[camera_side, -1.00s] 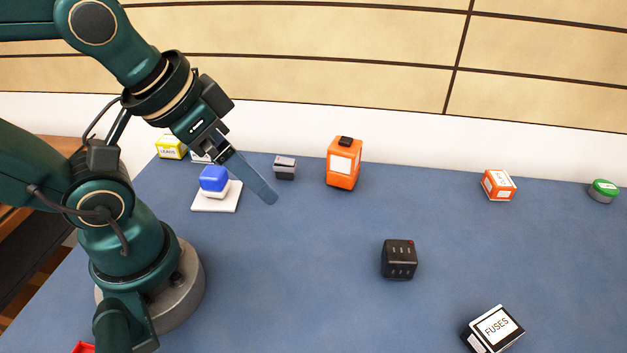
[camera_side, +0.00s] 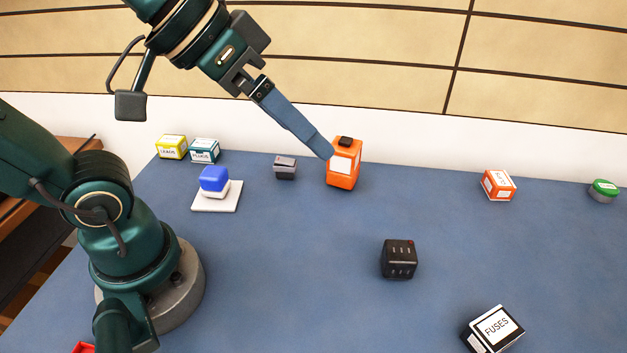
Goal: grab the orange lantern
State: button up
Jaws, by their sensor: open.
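The orange lantern (camera_side: 345,176) stands upright at the back middle of the blue table. It is a tall orange block with a pale front panel and a small black top. My gripper (camera_side: 326,152) reaches down from the upper left, and its fingertip overlaps the lantern's upper left edge in the picture. I cannot tell whether it touches the lantern or is in front of it. The gripper is open with nothing seen in it. Only one finger shows clearly; the other is hidden behind it.
A small grey block (camera_side: 285,168) stands left of the lantern. A blue-topped item (camera_side: 214,180) sits on a white plate (camera_side: 228,204). Yellow (camera_side: 172,148) and teal (camera_side: 204,151) boxes stand behind. A black die-like cube (camera_side: 398,259), a FUSES box (camera_side: 492,329), an orange box (camera_side: 498,185) and a green-lidded tin (camera_side: 602,191) lie rightward.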

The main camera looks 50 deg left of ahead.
jog(key=w+d+r+t+h, duration=0.2)
jog(key=w+d+r+t, duration=0.15)
jog(key=w, duration=0.45)
jog(key=n+y, duration=0.7)
jog(key=y, duration=0.4)
send_over(341, 160)
jog(key=s+d, duration=0.1)
jog(key=s, duration=0.1)
notch_tip(341, 160, down, 5)
jog(key=shift+t, duration=0.35)
notch_tip(341, 160, down, 15)
jog(key=shift+f, duration=0.2)
jog(key=shift+x, duration=2.55)
jog(key=shift+c, duration=0.3)
grip_shut()
